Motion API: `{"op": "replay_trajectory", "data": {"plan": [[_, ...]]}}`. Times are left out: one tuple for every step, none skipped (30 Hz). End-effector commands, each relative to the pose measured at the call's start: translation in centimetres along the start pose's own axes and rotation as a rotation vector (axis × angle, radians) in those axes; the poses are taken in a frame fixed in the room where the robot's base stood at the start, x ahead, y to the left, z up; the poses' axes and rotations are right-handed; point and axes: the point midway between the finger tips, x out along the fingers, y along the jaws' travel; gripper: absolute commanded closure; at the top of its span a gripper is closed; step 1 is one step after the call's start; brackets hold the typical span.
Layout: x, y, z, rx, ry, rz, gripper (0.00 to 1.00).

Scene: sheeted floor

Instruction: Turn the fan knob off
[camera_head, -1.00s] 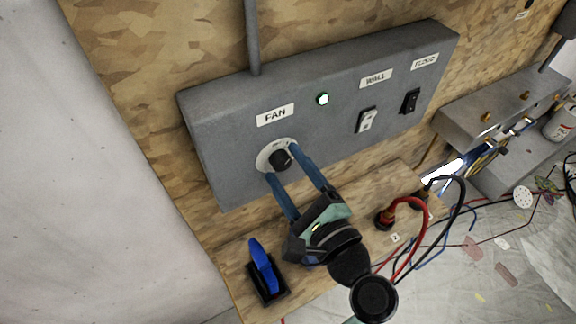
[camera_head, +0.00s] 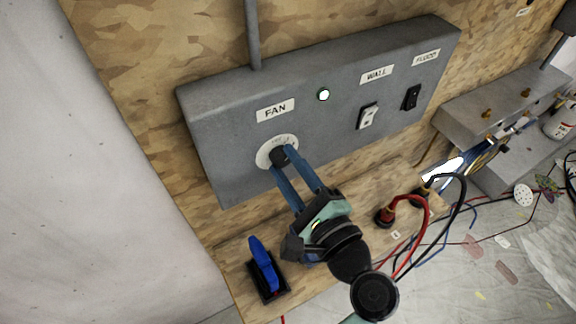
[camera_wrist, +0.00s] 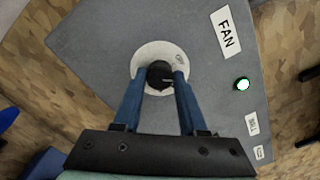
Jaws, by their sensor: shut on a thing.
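The fan knob (camera_head: 278,155) is a dark round knob on a pale dial plate (camera_head: 264,158), under the FAN label (camera_head: 276,111) on a grey control box (camera_head: 220,122). My gripper (camera_head: 282,160) has two blue fingers, shut on the knob from either side. In the wrist view the knob (camera_wrist: 159,74) sits between the fingertips (camera_wrist: 160,80), with the dial plate (camera_wrist: 150,55) around it. The fingers hide part of the knob and its marks, so I cannot read its setting. A green-rimmed lamp (camera_head: 323,94) on the box is lit.
WALL (camera_head: 368,115) and FLOOD (camera_head: 411,97) switches sit right of the knob. Below the box, a wooden ledge holds a blue-handled switch (camera_head: 264,265) and red and black cable plugs (camera_head: 386,215). Cables trail across the sheeted floor at right.

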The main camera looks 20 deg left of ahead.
Motion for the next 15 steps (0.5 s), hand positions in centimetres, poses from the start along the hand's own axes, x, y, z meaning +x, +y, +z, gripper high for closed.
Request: {"op": "replay_trajectory", "data": {"plan": [[-0.01,0.17,-0.12,-0.025,-0.001,0.0,1.0],[-0.01,0.18,-0.13,-0.041,-0.001,0.0,1.0],[-0.01,0.21,-0.15,-0.066,-0.001,0.0,1.0],[-0.01,0.24,-0.18,-0.087,-0.001,0.0,1.0],[-0.01,0.27,-0.2,-0.107,0.0,0.0,1.0],[-0.01,0.29,-0.22,-0.138,0.0,0.0,1.0],[-0.01,0.29,-0.22,-0.162,-0.001,0.0,1.0],[-0.01,0.3,-0.21,-0.187,-0.001,-0.001,1.0],[-0.01,0.32,-0.23,-0.219,-0.001,-0.001,1.0],[-0.01,0.34,-0.25,-0.244,-0.001,-0.001,1.0],[-0.01,0.36,-0.26,-0.269,0.0,-0.001,1.0],[-0.02,0.35,-0.26,-0.302,0.0,-0.001,1.0],[-0.02,0.36,-0.26,-0.327,0.0,-0.001,1.0],[-0.01,0.36,-0.26,-0.349,0.0,-0.001,1.0],[-0.01,0.36,-0.26,-0.381,0.0,-0.001,1.0]]}}
